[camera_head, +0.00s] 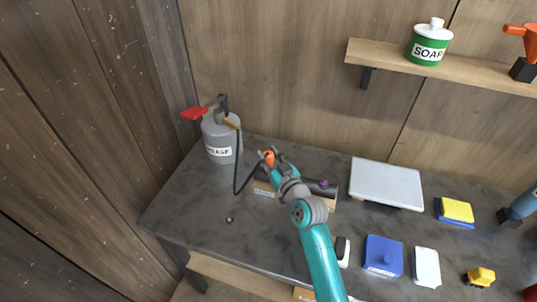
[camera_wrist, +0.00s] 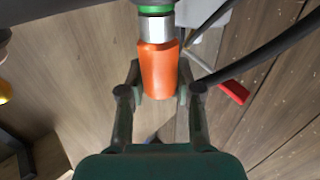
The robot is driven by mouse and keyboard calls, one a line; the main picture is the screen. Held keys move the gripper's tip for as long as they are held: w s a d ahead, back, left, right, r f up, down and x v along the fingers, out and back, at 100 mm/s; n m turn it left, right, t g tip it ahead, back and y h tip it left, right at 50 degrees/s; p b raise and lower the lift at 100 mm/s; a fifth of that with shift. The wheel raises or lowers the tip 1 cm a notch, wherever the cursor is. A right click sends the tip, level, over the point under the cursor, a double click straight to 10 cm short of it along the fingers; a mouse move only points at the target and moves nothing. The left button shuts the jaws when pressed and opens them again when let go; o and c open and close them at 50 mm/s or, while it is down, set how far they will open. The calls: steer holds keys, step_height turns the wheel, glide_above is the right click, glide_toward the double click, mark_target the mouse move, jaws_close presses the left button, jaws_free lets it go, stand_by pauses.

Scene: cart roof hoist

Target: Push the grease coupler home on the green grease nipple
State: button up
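The grease coupler has an orange body (camera_wrist: 158,70) and a silver collar (camera_wrist: 155,28). In the wrist view my gripper (camera_wrist: 160,88) has one finger on each side of the orange body, closed on it. The collar's end meets the green grease nipple (camera_wrist: 155,10) at the top edge; I cannot tell how far it is seated. In the head view the coupler (camera_head: 268,157) shows as a small orange piece at my gripper (camera_head: 272,162); the green nipple is hidden there. A dark shaft (camera_head: 316,186) with a purple spot lies behind my arm on pale blocks.
A black hose (camera_head: 237,170) loops from the grey grease can (camera_head: 217,140) with a red handle (camera_head: 194,113) to the coupler. A white-topped box (camera_head: 387,182), blue box (camera_head: 383,254) and yellow sponge (camera_head: 457,210) stand right. The bench's front left is mostly clear.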

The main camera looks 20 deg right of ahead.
steer(key=o, duration=0.3)
steer(key=s, duration=0.4)
steer(key=s+d, duration=0.1)
steer(key=s, duration=0.3)
steer(key=s+d, duration=0.1)
steer(key=s, duration=0.2)
steer(key=shift+s, duration=0.4)
